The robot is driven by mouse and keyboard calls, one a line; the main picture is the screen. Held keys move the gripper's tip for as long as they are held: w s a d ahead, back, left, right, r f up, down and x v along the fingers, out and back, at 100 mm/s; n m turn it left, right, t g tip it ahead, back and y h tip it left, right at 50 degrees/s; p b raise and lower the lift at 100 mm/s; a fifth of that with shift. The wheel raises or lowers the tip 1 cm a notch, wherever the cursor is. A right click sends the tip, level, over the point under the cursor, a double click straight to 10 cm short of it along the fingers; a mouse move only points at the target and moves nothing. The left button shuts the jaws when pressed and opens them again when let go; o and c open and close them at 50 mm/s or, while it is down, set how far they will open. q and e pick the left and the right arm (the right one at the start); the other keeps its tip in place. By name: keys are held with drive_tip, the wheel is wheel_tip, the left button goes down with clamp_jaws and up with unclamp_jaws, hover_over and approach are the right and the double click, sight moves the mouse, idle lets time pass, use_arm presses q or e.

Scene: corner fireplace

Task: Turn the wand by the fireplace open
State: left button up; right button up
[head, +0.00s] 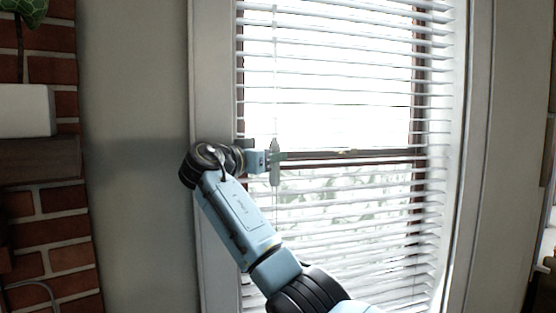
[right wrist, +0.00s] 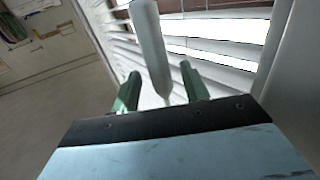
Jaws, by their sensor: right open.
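The blind's wand (head: 275,100) hangs as a thin, pale, upright rod in front of the left part of the window blind in the head view. In the right wrist view the wand (right wrist: 151,45) shows large and translucent grey, its near end tapering down between the two green fingers. My right gripper (head: 274,160) is at the wand in the head view. It also shows in the right wrist view (right wrist: 161,80), open, with a gap on each side of the wand. Whether either finger touches the wand I cannot tell. My left gripper is out of view.
White blind slats (head: 345,105) cover the bright window, with gaps between them. The white window frame (head: 213,80) stands left of the blind. Beyond a bare wall (head: 135,200), the brick fireplace (head: 65,230) with a mantel (head: 40,160) fills the left edge.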

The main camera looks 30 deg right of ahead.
drive_tip(key=b+v, duration=0.2)
drive_tip(key=v, duration=0.7)
drive_tip(key=shift+f, duration=0.1)
